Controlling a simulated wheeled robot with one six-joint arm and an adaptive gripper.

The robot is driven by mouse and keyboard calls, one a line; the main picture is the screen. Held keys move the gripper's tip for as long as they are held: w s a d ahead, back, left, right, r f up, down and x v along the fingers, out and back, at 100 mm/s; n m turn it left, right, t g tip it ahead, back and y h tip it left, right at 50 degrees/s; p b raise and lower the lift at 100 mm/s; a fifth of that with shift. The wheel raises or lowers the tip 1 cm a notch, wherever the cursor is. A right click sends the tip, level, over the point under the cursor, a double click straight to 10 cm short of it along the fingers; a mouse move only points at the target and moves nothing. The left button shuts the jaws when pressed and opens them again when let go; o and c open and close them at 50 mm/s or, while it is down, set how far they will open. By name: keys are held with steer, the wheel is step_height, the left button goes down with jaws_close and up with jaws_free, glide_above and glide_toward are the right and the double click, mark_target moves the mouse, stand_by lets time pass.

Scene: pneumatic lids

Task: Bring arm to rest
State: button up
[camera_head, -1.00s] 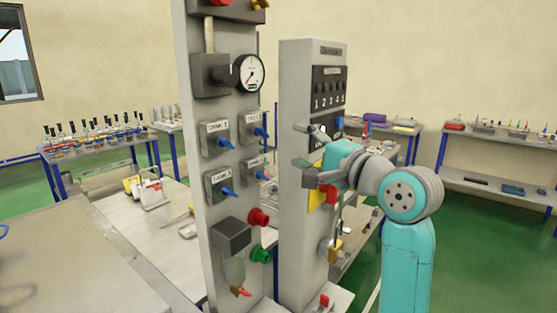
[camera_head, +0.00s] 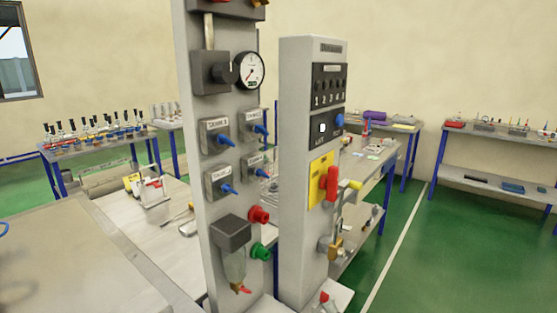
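My gripper and arm are not in view now. The grey control column (camera_head: 306,180) stands upright in the middle, with a numbered row of switches (camera_head: 329,86) on a dark panel. Below them are a dark panel with a blue knob (camera_head: 339,121) and a white button, and a yellow plate (camera_head: 319,183) with a red handle (camera_head: 331,184). A brass padlock (camera_head: 335,248) hangs lower on its right side. The left grey panel (camera_head: 215,105) carries a round gauge (camera_head: 250,70), several blue-handled valves (camera_head: 228,190), a red knob (camera_head: 259,216) and a green knob (camera_head: 261,252).
A grey worktop (camera_head: 75,265) fills the lower left. A table with several small bottles (camera_head: 95,132) stands behind it. Shelves with small items (camera_head: 495,185) line the right wall. The green floor (camera_head: 440,260) at right is clear.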

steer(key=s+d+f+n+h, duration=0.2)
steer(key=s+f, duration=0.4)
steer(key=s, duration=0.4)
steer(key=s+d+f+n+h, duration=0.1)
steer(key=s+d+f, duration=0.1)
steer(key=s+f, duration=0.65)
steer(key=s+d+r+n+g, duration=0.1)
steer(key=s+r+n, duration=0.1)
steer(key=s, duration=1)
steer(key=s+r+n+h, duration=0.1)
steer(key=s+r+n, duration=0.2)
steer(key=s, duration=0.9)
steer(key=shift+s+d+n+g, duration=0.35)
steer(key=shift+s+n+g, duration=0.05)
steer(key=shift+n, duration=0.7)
